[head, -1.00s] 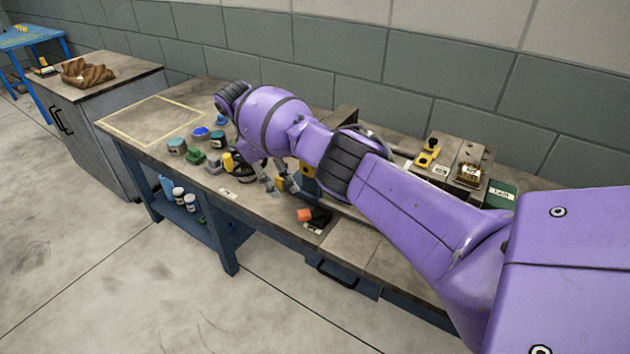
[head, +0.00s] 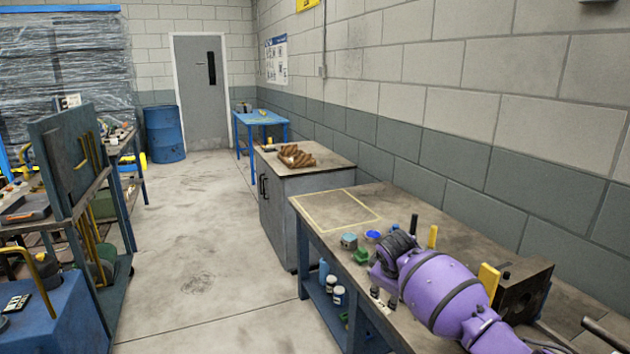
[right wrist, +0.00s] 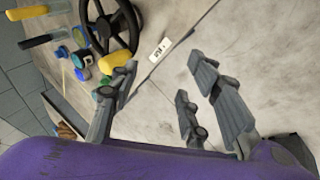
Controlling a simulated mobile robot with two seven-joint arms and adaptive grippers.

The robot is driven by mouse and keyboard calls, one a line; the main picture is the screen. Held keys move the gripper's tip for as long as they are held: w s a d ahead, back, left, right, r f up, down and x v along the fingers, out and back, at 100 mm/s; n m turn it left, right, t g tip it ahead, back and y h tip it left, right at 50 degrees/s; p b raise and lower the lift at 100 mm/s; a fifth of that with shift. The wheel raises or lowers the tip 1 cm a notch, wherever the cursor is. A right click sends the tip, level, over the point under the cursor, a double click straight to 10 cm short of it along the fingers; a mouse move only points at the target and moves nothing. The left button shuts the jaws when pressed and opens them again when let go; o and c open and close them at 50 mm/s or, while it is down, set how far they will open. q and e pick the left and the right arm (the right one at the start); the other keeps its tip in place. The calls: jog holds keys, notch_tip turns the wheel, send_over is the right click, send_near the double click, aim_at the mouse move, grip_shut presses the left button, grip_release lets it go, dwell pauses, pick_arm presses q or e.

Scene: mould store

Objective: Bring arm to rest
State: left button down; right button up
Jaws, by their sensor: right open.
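My right arm (head: 440,285), purple, reaches in from the lower right over the workbench (head: 345,240). Its gripper shows best in the right wrist view (right wrist: 165,98), where the grey fingers are spread with nothing between them. A black handwheel (right wrist: 128,28) is close to the left-hand finger in that view. In the head view the fingers are small and mostly hidden by the wrist. My left gripper is not in view.
Small jars (head: 349,241), a green item (head: 361,256) and a dark block (head: 522,290) stand on the bench near my arm. The yellow-outlined area (head: 325,222) is clear. A grey cabinet (head: 290,205) stands beyond. Open floor (head: 205,250) lies left of the bench.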

jog(key=s+a+f+m+t+y+p, duration=0.1)
jog(key=s+a+f+t+y, duration=0.15)
jog(key=s+a+f, duration=0.45)
jog(key=s+a+f+m+t+y+p, duration=0.1)
jog(key=s+a+f+t+y+p, duration=0.2)
jog(key=s, duration=0.6)
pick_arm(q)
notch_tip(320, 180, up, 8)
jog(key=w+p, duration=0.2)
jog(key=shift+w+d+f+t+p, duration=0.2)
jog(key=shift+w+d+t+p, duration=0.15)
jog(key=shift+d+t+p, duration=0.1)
pick_arm(e)
jog(key=s+d+f+m+g+h, duration=0.1)
jog(key=s+d+f+m, duration=0.1)
jog(key=s, duration=1.2)
jog(key=s+d+f+m+h, duration=0.1)
jog(key=s+d+f+m, duration=0.1)
jog(key=s, duration=1.2)
jog(key=s+d+f+m+g+h, duration=0.1)
jog(key=s+d, duration=0.4)
jog(key=s, duration=1)
jog(key=shift+f+m+g, duration=0.35)
jog(key=shift+f+m, duration=0.55)
jog(key=shift+m, duration=0.3)
